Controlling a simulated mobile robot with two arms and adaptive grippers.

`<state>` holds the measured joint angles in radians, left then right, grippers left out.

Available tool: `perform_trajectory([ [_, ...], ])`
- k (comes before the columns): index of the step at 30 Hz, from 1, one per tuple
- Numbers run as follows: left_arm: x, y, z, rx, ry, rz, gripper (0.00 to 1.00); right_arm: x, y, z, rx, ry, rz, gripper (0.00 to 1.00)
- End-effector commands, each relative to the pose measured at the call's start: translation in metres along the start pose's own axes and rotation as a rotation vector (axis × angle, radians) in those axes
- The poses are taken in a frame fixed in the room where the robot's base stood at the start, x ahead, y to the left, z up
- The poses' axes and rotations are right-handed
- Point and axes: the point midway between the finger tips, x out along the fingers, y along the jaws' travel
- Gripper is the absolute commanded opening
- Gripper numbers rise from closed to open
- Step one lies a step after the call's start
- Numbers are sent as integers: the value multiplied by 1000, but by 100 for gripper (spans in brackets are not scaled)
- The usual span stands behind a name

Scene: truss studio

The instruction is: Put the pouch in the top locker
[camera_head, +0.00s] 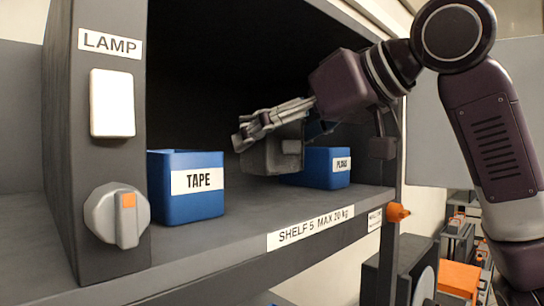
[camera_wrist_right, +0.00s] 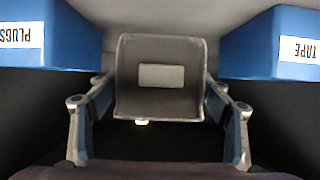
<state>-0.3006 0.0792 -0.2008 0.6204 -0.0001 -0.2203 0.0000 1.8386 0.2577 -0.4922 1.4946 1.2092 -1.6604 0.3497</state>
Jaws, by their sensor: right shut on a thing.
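The pouch (camera_head: 262,158) is a dark grey, boxy bag with a lighter patch. It is inside the dark shelf compartment, between the two blue bins. My right gripper (camera_head: 262,124) reaches in from the right and is shut on the pouch. In the right wrist view the pouch (camera_wrist_right: 160,100) sits between the two fingers of my right gripper (camera_wrist_right: 158,90). I cannot tell whether its underside touches the shelf. No locker marked as the top one can be made out. My left gripper is not in view.
A blue TAPE bin (camera_head: 186,209) stands left of the pouch and a blue PLUGS bin (camera_head: 318,177) right of it. The shelf edge (camera_head: 215,252) carries a label reading SHELF 5 MAX 20 kg. A post with a LAMP label, switch and knob (camera_head: 118,214) bounds the left side.

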Motion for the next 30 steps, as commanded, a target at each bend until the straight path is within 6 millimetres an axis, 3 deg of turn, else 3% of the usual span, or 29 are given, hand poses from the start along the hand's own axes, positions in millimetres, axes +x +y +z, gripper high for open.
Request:
perform_trajectory([
  [10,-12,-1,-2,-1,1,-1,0,11,0,28,-1,0,0,40],
  [14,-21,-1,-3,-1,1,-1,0,16,0,30,-1,2,0,40],
  [26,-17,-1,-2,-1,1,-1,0,19,0,36,-1,2,0,40],
  [27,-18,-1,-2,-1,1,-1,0,18,0,36,-1,0,0,76],
  [30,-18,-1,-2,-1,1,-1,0,18,0,36,-1,0,0,87],
])
